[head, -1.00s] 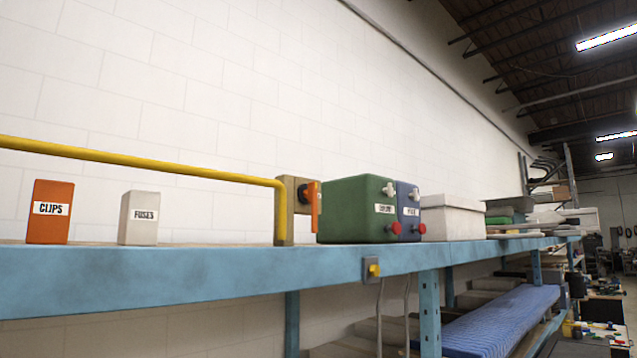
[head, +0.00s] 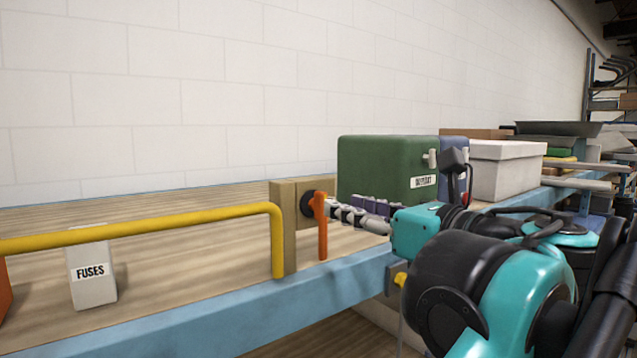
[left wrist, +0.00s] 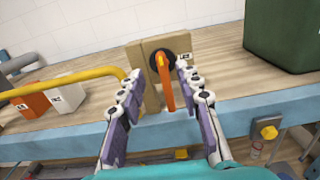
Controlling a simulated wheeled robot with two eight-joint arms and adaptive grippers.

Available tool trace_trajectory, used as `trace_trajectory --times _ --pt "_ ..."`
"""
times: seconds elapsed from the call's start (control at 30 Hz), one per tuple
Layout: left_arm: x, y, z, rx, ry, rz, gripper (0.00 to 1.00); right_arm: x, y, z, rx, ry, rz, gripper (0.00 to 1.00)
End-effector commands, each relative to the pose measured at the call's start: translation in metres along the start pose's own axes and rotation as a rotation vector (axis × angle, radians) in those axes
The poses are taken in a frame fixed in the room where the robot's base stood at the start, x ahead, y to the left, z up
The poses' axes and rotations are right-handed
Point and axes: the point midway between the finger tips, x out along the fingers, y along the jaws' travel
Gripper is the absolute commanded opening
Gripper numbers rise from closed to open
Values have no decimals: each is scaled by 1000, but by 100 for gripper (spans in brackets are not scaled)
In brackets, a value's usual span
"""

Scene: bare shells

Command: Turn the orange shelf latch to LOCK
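The orange latch handle (head: 322,238) hangs downward from a round black hub on a wooden block (head: 284,232) on the blue shelf. It also shows in the left wrist view (left wrist: 166,92), pointing down from the hub. A small white label (left wrist: 184,57), too small to read surely, is right of the hub. My left gripper (head: 336,208) reaches the handle from the right in the head view. In the left wrist view its fingers (left wrist: 160,82) are spread, one on each side of the handle, with gaps visible. My right gripper is in neither view.
A yellow rail (head: 150,229) runs along the shelf's front and bends down beside the block. A green box (head: 385,165) stands behind my gripper. A FUSES box (head: 92,275) is at left. A yellow button (head: 400,279) is on the blue shelf edge (head: 270,318).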

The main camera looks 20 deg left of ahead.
Motion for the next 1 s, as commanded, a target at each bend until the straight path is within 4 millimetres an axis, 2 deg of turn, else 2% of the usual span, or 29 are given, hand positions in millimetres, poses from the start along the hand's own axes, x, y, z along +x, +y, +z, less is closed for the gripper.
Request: trace_trajectory --times 0.2,0.4,0.73,0.77,0.8,0.9,1.0 --pt "38 2 -1 -2 2 5 34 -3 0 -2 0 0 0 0" --pt "62 1 -2 -3 3 2 34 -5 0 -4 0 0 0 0" --pt "68 1 -3 -3 3 0 34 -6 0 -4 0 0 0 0" --pt "68 1 -3 -3 3 0 32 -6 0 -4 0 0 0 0" --pt "67 1 -3 -3 3 0 21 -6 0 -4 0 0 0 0" --pt "67 1 -3 -3 3 0 0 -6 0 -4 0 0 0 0" --pt "68 1 -3 -4 3 0 0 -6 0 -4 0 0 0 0"
